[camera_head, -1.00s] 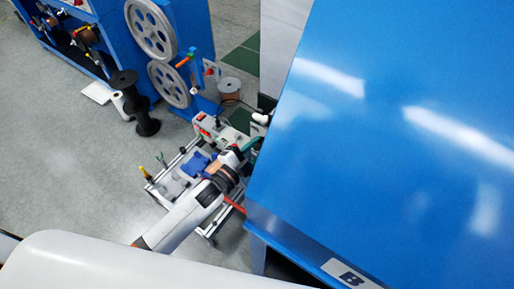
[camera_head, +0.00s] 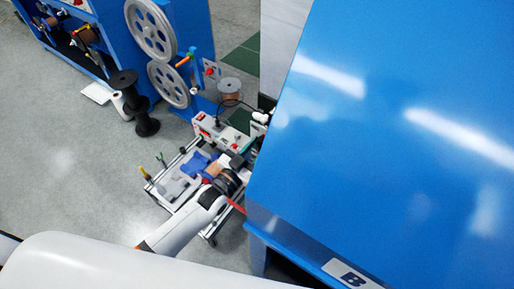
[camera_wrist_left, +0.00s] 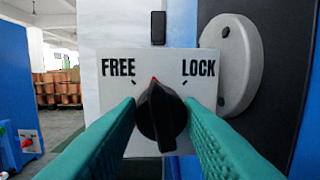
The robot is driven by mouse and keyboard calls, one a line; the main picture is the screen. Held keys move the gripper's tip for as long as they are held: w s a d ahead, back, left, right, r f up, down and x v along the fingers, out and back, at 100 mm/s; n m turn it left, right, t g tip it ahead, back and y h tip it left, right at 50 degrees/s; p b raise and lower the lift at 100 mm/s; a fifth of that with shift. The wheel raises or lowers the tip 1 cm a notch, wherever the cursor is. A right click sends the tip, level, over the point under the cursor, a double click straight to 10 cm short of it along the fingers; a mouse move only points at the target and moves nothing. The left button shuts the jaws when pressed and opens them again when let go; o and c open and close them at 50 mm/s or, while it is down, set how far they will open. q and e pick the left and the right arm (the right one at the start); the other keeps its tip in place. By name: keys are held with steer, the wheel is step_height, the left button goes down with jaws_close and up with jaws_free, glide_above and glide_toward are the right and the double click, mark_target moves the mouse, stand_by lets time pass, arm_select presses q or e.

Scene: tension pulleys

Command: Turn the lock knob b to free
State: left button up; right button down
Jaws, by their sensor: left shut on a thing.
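The lock knob b (camera_wrist_left: 161,118) is a black knob on a light plate (camera_wrist_left: 115,82) marked FREE at left and LOCK at right. Its red mark points almost straight up, between the two words. My left gripper (camera_wrist_left: 160,104) has its two green ribbed fingers on either side of the knob and is shut on it. My right gripper is not in view.
A grey oval part (camera_wrist_left: 232,62) is close to the right of the plate. The cabinet fills the right of the head view. A wheeled cart (camera_head: 180,185) stands below my left wrist. A black spool (camera_head: 135,105) stands on open floor at left.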

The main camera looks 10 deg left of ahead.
arm_select(q)
steer(key=n, duration=0.3)
steer(key=n+y, duration=0.1)
steer(key=n, duration=0.3)
steer(key=shift+f+t, duration=0.1)
steer(key=shift+t, duration=0.3)
steer(key=shift+n+b, duration=0.3)
steer(key=o, duration=1)
steer(key=shift+b+v, duration=1.5)
steer(key=shift+v, duration=4.5)
steer(key=shift+d, duration=0.1)
